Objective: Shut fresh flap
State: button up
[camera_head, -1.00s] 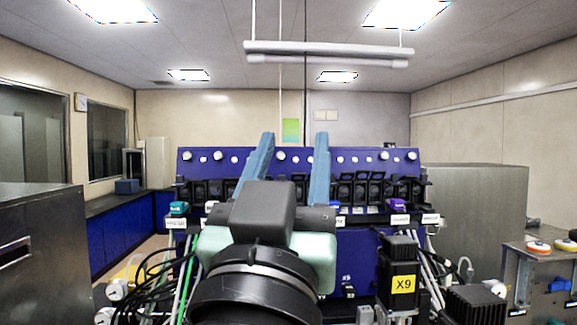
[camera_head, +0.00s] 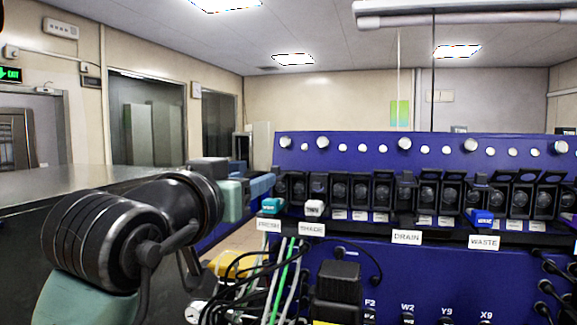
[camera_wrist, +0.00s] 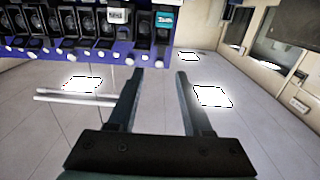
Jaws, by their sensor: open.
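The fresh flap is a teal-tipped piece (camera_head: 271,206) at the left end of the row of black housings, above the FRESH label (camera_head: 269,226). It juts out at the bottom of its housing and looks lowered. In the wrist view, which is upside down, the teal piece (camera_wrist: 164,18) shows at the top, beyond the fingertips. My gripper (camera_head: 262,186) is to the left of the row at about housing height, partly hidden behind my wrist. In the wrist view my gripper (camera_wrist: 159,73) is open with nothing between its two fingers. I cannot tell if a finger touches the housing.
A white-tipped flap (camera_head: 314,207) sits beside it above the SHADE label (camera_head: 312,230). A blue-tipped flap (camera_head: 480,217) juts out above WASTE (camera_head: 484,242). Cables (camera_head: 283,280) and a black motor block (camera_head: 337,290) stand below. A dark bench (camera_head: 70,195) lies left.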

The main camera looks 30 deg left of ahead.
aim_at(274, 167)
jog(key=p+x, duration=0.2)
jog(key=x, duration=0.1)
jog(key=p+x, duration=0.2)
jog(key=x, duration=0.2)
jog(key=p+x, duration=0.2)
jog(key=x, duration=0.1)
jog(key=shift+w+a+r+p, duration=0.2)
jog(key=shift+w+r+p, duration=0.1)
jog(key=shift+r, duration=0.1)
jog(key=shift+p+x, duration=0.45)
jog(key=shift+x, duration=0.6)
jog(key=shift+f, duration=0.15)
jog(key=shift+s, duration=0.1)
grip_shut()
